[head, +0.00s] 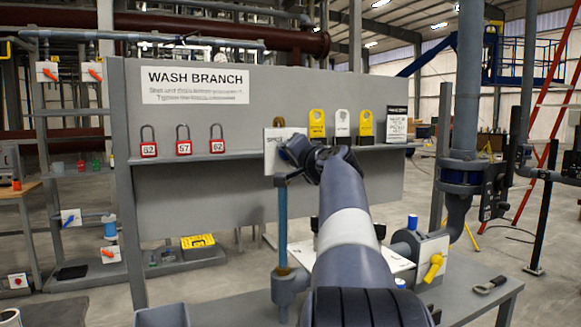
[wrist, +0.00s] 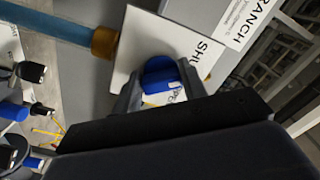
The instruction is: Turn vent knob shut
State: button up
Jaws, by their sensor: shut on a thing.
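A blue knob (wrist: 158,72) with a pale mark sits in front of a white plate (wrist: 185,45). The plate's lettering is partly covered, and "SHU" can be read. My gripper (wrist: 158,85) has one finger on each side of the knob and is shut on it. In the head view, my gripper (head: 300,153) is at the plate (head: 270,140), above the blue vertical pipe (head: 283,225). My wrist hides the knob there. I cannot tell which way the knob points.
The grey WASH BRANCH panel (head: 195,110) stands behind, with red padlocks (head: 184,147) and yellow tags (head: 365,126) along its shelf. A yellow handle (head: 433,267) and a blue cap (head: 412,222) are at the right of the bench (head: 460,305).

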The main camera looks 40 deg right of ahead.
jog(key=shift+f+n+b, duration=0.15)
jog(key=shift+n+b, duration=0.3)
jog(key=shift+n, duration=0.25)
jog(key=o, duration=1)
jog(key=b+v, duration=0.2)
jog(key=v, duration=0.8)
jog(key=shift+s, duration=0.4)
